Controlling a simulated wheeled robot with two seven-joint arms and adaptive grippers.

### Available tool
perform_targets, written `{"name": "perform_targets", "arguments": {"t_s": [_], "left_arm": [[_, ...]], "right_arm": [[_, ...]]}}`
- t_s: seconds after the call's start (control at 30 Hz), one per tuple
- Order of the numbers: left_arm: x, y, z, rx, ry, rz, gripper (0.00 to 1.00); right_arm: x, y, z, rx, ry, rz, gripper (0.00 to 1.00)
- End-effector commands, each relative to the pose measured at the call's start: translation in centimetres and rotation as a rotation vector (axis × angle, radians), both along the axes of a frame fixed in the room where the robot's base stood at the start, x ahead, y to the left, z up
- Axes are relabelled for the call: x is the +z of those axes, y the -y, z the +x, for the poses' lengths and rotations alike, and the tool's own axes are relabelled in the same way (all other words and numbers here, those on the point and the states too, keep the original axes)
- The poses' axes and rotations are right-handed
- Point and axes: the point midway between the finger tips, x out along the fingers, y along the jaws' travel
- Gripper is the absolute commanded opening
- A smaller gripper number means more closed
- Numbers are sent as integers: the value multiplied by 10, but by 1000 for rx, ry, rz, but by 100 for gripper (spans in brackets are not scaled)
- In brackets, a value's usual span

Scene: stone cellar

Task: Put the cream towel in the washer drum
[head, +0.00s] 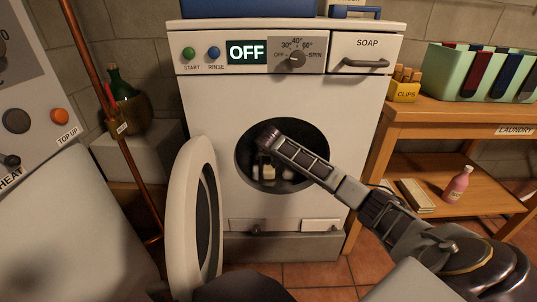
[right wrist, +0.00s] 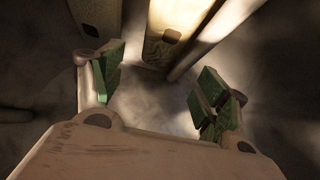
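The washer (head: 300,110) stands in the middle with its round door (head: 190,225) swung open to the left. My right arm reaches into the dark drum (head: 315,140). My right gripper (head: 268,172) is inside it, small and shadowed in the head view. In the right wrist view its two fingers with green pads stand wide apart (right wrist: 158,82), with only grey surface between them. Pale upright shapes (right wrist: 175,25) lie beyond the fingers; I cannot tell whether they are drum parts or cloth. I cannot make out the cream towel for certain. My left gripper is not in view.
A wooden table (head: 440,118) on the right bears a clips box (head: 404,92) and a green rack (head: 450,75). A pink bottle (head: 457,185) stands on its lower shelf. A copper pipe (head: 115,130) and a grey machine (head: 50,170) are at left. The soap drawer (head: 366,52) is shut.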

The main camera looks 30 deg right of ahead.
Motion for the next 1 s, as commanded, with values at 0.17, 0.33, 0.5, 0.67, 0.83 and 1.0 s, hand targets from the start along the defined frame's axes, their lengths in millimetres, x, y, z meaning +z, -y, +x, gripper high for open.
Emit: {"name": "perform_targets", "arguments": {"t_s": [0.17,0.33,0.5,0.67,0.83,1.0], "left_arm": [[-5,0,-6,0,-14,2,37],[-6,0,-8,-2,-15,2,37],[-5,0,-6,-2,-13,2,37],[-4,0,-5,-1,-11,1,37],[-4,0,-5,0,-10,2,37],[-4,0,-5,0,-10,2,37]], "right_arm": [[0,0,0,0,0,0,78],[0,0,0,0,-1,1,78],[3,-2,-2,0,0,0,78],[10,-5,-7,0,1,-1,78],[21,-10,-17,1,0,-1,78],[36,-16,-27,1,1,-2,78]]}}
